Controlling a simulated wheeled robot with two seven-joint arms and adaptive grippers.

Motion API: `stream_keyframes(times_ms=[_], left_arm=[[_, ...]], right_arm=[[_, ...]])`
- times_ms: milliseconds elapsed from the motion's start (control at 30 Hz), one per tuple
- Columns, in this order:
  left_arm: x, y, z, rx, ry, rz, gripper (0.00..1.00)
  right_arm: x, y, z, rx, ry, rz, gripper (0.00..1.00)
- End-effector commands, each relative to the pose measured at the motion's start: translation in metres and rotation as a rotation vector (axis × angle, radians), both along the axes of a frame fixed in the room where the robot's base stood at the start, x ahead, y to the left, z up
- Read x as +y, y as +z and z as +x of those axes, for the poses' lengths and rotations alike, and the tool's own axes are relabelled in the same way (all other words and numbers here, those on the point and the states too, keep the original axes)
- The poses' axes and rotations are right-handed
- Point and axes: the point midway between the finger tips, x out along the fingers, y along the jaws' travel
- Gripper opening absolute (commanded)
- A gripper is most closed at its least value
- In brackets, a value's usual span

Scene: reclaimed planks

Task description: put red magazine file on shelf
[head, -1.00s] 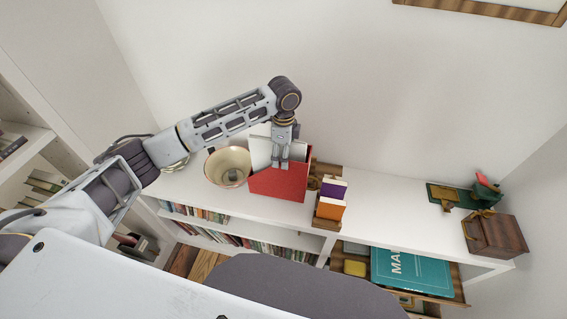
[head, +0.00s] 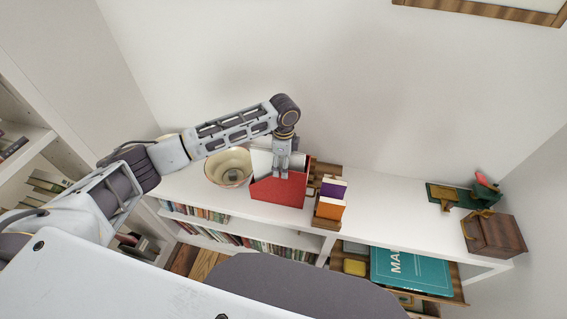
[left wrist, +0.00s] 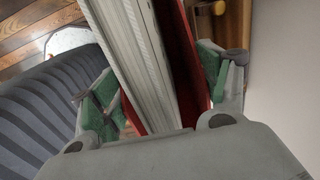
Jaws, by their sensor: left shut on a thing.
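The red magazine file (head: 277,191) holds white papers and is on or just above the white shelf top (head: 378,202), beside a beige bowl; I cannot tell if it touches the shelf. My left gripper (head: 281,172) comes down from above and is shut on the file. In the left wrist view the red walls (left wrist: 192,62) and pale pages (left wrist: 135,60) lie between the two green-padded fingers (left wrist: 165,95). My right gripper is not in view.
The beige bowl (head: 229,167) stands left of the file. A wooden holder with purple and orange books (head: 331,199) stands close on its right. A wooden box (head: 495,236) and a green item (head: 455,196) sit at the far right. The shelf between is clear.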

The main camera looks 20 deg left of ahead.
Motion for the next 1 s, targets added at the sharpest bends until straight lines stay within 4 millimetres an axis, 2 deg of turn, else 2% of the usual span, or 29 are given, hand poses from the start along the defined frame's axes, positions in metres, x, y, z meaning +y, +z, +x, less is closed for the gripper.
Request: stream_keyframes(times_ms=[533,567,733,1000], left_arm=[[-0.0005,-0.005,0.0015,-0.005,0.0,-0.002,0.23],[-0.0001,-0.0071,0.0005,-0.002,0.0,-0.001,0.77],[-0.0001,-0.007,0.0005,-0.002,0.0,-0.001,0.97],[0.0001,-0.0072,0.0005,-0.002,0.0,0.0,0.97]], right_arm=[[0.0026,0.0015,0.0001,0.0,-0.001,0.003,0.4],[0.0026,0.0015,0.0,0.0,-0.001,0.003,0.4],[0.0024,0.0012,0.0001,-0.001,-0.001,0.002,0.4],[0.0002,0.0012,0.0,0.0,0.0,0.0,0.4]])
